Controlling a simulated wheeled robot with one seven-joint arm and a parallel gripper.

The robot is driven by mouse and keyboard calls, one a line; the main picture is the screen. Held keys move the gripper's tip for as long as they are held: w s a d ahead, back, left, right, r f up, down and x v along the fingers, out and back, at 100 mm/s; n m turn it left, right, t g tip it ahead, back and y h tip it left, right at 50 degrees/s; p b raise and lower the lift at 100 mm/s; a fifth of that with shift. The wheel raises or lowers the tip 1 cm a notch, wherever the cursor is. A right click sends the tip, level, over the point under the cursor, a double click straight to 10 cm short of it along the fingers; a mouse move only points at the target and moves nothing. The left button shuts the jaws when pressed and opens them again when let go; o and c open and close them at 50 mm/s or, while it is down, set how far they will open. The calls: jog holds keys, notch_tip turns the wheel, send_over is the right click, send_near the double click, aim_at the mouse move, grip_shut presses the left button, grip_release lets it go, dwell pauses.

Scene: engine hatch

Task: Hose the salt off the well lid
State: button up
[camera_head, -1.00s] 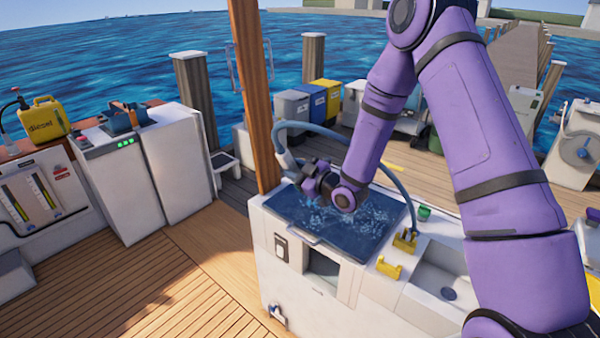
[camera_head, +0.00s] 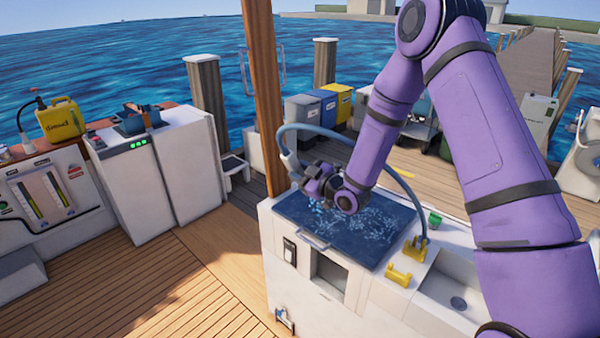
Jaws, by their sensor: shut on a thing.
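The well lid (camera_head: 300,229) is a dark blue panel with a handle at its front edge, set in the top of a white cabinet. Pale, speckled salt (camera_head: 372,218) lies across its middle and right; the left part looks mostly bare. My gripper (camera_head: 313,184) is over the lid's back left part, shut on the blue-grey hose (camera_head: 290,160). The hose arcs from there behind my arm to a yellow fitting (camera_head: 415,249) at the right. My wrist hides the nozzle tip and part of the lid. I cannot make out a water jet.
A wooden post (camera_head: 264,100) stands close at the lid's left back corner. A yellow bracket (camera_head: 398,275), a green cup (camera_head: 435,218) and a sink (camera_head: 455,295) are to the right. The deck in front is clear.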

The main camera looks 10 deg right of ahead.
dwell(0.3)
notch_tip(320, 180, up, 5)
jog(key=shift+r, duration=0.1)
dwell(0.5)
dwell(0.5)
